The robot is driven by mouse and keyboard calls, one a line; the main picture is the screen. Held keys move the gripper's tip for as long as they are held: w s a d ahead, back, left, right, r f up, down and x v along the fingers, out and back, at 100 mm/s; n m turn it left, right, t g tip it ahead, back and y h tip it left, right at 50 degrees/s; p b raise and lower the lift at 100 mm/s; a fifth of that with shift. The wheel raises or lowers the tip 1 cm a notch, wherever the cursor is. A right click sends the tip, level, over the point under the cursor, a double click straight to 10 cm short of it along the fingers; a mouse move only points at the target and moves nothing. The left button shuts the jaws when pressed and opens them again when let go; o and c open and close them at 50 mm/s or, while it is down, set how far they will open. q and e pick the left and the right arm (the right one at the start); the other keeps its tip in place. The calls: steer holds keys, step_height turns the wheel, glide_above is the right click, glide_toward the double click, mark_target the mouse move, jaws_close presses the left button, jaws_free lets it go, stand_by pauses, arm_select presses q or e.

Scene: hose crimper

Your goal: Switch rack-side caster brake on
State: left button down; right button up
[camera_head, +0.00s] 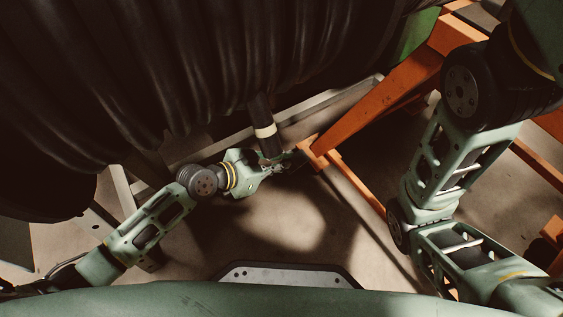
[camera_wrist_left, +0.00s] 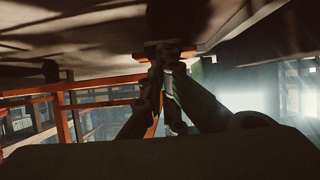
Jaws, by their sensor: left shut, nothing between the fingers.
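My left gripper (camera_head: 293,158) is low over the floor, under the front of the large black coil, with its dark fingers closed and empty. Its fingers also show in the left wrist view (camera_wrist_left: 168,75), together near the middle. The fingertips are close to the end of an orange rack foot (camera_head: 318,158). A dark rounded shape (camera_wrist_left: 178,20) is just beyond the fingertips in the left wrist view; I cannot tell whether it is the caster. No brake lever can be made out. My right arm (camera_head: 450,165) shows at the right, but its gripper is out of view.
A black ribbed coil (camera_head: 190,65) fills the upper left, above a grey metal frame (camera_head: 335,102). A dark cylinder with a pale band (camera_head: 264,130) stands just above my left gripper. Orange rack beams (camera_head: 400,85) run along the right. Floor (camera_head: 330,225) is clear in front.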

arm_select(q)
steer(key=v, duration=0.7)
steer(key=shift+s+a, duration=0.2)
steer(key=shift+r, duration=0.1)
stand_by(0.3)
